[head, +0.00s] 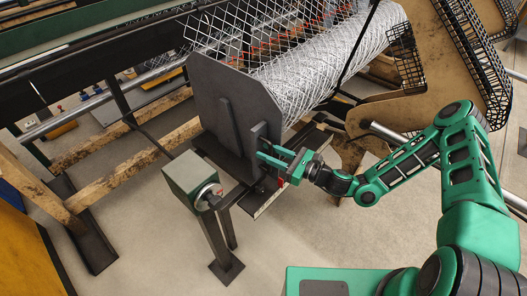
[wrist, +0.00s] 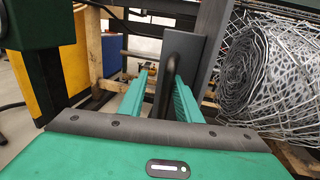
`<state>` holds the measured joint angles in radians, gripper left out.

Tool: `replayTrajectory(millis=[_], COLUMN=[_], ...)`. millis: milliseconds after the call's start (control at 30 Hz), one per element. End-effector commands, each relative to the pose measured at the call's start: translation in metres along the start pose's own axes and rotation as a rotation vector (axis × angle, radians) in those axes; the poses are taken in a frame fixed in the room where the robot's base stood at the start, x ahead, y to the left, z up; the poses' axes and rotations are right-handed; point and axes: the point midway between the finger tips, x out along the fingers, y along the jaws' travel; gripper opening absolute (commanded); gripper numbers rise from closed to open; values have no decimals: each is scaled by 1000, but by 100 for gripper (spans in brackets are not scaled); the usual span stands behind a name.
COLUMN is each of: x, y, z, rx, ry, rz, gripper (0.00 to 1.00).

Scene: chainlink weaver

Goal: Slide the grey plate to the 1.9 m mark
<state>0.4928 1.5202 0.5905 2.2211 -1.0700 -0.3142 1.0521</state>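The dark grey plate (head: 225,100) stands upright across the end of the wire mesh roll (head: 310,70). A dark upright handle (head: 259,143) sticks out from its near face. My gripper (head: 268,153) is at this handle, reaching in from the right. In the wrist view, the handle (wrist: 175,62) stands between the two green fingers of my gripper (wrist: 163,82). A narrow gap shows between the left finger and the handle. Contact on the right side cannot be told. No 1.9 m mark is readable.
A green box with a dial (head: 190,180) stands on a post left of my gripper. Timber beams (head: 130,150) and a dark frame lie behind it. The brown side panel (head: 410,100) stands right of the roll. The floor (head: 150,255) in front is open.

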Motion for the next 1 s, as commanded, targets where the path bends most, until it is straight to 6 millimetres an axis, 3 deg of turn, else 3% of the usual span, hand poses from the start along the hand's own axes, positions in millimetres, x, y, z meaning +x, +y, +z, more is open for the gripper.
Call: replayTrajectory(millis=[600, 1000], x=[-95, -106], y=[-3, -3], z=[0, -1], rx=[2, 1], ry=[1, 1], rz=[-3, -2], gripper=[31, 31])
